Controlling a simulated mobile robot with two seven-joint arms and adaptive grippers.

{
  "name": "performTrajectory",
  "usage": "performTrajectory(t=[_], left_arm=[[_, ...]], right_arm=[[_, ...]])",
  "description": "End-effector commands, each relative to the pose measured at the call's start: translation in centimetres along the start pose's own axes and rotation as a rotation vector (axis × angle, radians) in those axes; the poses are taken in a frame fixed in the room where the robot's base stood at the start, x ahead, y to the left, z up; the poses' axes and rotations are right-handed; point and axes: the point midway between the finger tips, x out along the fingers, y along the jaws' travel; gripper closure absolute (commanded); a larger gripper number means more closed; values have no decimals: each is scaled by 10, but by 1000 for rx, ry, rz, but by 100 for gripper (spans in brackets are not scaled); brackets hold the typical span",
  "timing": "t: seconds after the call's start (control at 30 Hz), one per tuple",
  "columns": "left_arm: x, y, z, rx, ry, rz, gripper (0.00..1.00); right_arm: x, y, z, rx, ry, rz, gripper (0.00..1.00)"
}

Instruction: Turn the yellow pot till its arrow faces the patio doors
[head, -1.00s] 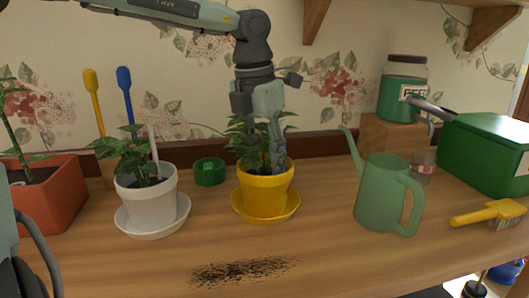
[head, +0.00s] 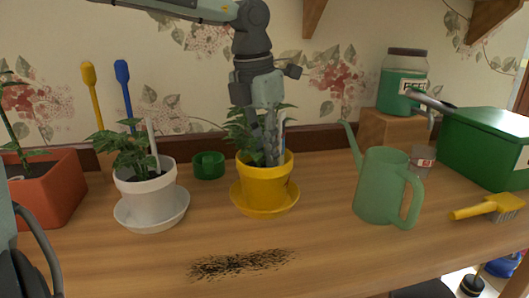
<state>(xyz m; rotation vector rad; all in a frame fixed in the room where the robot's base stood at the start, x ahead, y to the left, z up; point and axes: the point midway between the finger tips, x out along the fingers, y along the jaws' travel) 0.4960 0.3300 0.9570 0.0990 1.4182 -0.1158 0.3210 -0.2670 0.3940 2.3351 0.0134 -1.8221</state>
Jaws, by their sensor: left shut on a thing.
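The yellow pot (head: 264,191) stands upright on its yellow saucer (head: 239,203) in the middle of the workbench. A leafy plant (head: 238,128) grows in it. The fingertips' exact contact is partly hidden. A pale upright marker (head: 283,127) shows just right of the fingers. No arrow is visible on the side of the pot facing me. The patio doors cannot be made out. My right gripper is not in view.
Left of the yellow pot are a small green container (head: 208,166), a white pot (head: 146,188) and a terracotta planter (head: 52,188). To the right are a green watering can (head: 384,188), a green box (head: 484,148) and a yellow brush (head: 488,208). Spilled soil (head: 240,264) lies in front.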

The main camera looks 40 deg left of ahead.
Motion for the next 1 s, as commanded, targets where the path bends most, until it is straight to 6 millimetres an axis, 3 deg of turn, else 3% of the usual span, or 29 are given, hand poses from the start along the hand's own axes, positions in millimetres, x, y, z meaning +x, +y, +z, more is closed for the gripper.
performTrajectory(t=[1.0], left_arm=[[0,0,0,-366,-5,58,100]], right_arm=[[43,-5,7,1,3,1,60]])
